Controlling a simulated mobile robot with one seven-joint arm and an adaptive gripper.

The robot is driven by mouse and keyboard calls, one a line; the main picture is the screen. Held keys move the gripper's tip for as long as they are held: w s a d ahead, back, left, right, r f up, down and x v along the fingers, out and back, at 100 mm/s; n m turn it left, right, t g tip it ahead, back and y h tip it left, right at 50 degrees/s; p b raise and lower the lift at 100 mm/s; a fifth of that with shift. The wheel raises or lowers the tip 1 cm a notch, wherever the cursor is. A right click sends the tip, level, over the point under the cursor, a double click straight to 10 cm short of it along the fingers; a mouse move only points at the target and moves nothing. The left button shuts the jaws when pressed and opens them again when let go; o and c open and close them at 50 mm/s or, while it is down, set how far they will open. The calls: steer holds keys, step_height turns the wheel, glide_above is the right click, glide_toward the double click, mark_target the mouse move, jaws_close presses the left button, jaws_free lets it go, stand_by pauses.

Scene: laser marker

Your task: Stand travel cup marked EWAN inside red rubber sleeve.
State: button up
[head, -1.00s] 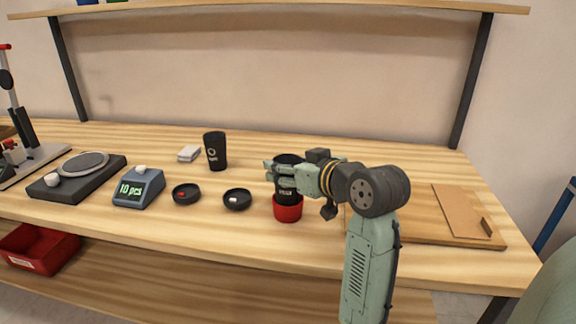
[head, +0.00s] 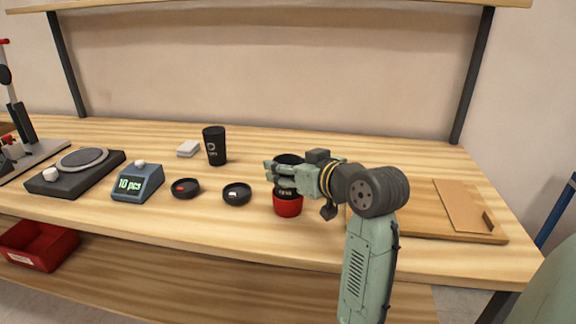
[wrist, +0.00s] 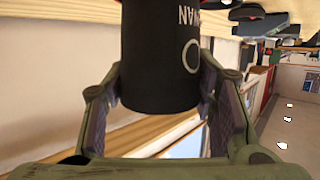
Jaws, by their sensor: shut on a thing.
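The travel cup marked EWAN (head: 287,183) is black and upright, with its lower end in the red rubber sleeve (head: 288,206). How deep it sits is hard to tell. The sleeve stands on the bench near the front. My gripper (head: 271,171) reaches in from the right and is shut on the cup's upper part. In the wrist view the cup (wrist: 160,65) is between both fingers, with part of the name and a ring mark showing. The cup's bottom is hidden inside the sleeve.
Another black cup (head: 214,147) stands behind to the left. Two dark round lids (head: 237,194) (head: 185,188) lie left of the sleeve. A counter display (head: 138,184) and a scale-like device (head: 76,172) are farther left. A wooden board (head: 425,228) lies right, behind my arm.

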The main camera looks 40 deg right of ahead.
steer(key=shift+f+b, duration=0.65)
steer(key=shift+f, duration=0.45)
steer(key=o, duration=0.8)
steer(key=shift+o, duration=0.6)
steer(key=o, duration=0.5)
step_height(320, 180, up, 8)
steer(key=p, duration=0.6)
steer(key=shift+p, duration=0.35)
